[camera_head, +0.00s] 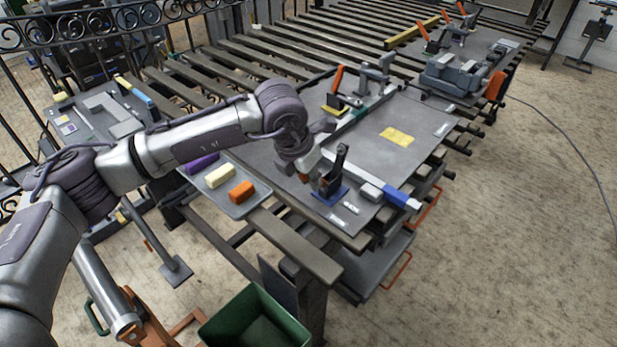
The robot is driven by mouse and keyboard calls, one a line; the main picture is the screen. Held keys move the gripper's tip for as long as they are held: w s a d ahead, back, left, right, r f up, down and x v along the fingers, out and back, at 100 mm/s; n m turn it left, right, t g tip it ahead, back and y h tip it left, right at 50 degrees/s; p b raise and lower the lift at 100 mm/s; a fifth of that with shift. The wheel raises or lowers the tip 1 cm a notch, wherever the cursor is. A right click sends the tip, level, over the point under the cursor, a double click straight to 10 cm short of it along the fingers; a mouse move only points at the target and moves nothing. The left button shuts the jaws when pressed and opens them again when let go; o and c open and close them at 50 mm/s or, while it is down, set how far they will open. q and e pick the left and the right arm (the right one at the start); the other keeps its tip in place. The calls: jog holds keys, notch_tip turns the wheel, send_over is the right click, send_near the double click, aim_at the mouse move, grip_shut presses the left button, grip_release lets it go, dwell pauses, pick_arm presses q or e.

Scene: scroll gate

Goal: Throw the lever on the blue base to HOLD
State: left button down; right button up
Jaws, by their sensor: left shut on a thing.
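The blue base (331,194) sits near the front corner of the grey work plate, with a dark upright bracket (336,172) on it. My left gripper (303,171) is just left of the bracket. It is shut on the lever (311,162), of which a bit of orange shows beside the fingers. The gripper and wrist hide most of the lever, so its exact tilt cannot be told. Small white labels (350,207) lie by the base, too small to read. My right gripper is not in view.
A grey tray (258,198) with purple, cream and orange blocks is left of the base. A blue-ended bar (400,199) and a grey block lie to the right. Another clamp with an orange handle (337,78) stands behind. A green bin (256,322) is below in front.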

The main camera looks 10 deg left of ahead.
pick_arm(q)
jog(key=shift+w+d+r+g+y+p, duration=0.45)
jog(key=shift+w+d+r+g+y, duration=0.3)
jog(key=shift+g, duration=0.35)
jog(key=shift+w+d+r+g+y, duration=0.2)
jog(key=shift+w+d+g+y, duration=0.1)
jog(key=shift+w+g+y, duration=0.3)
jog(key=shift+w+d+r+g+y, duration=0.15)
jog(key=shift+w+d+g+y, duration=0.2)
jog(key=shift+g, duration=0.35)
jog(key=shift+w, duration=0.15)
jog(key=c, duration=1.1)
grip_release()
jog(key=shift+w+d+r, duration=0.15)
jog(key=shift+w+r, duration=0.1)
jog(key=shift+r, duration=0.95)
jog(key=shift+w+d+r, duration=0.15)
jog(key=shift+w+r, duration=0.05)
jog(key=shift+r, duration=1.05)
jog(key=shift+w+d+r, duration=0.15)
jog(key=shift+w+r, duration=0.1)
jog(key=shift+r, duration=0.95)
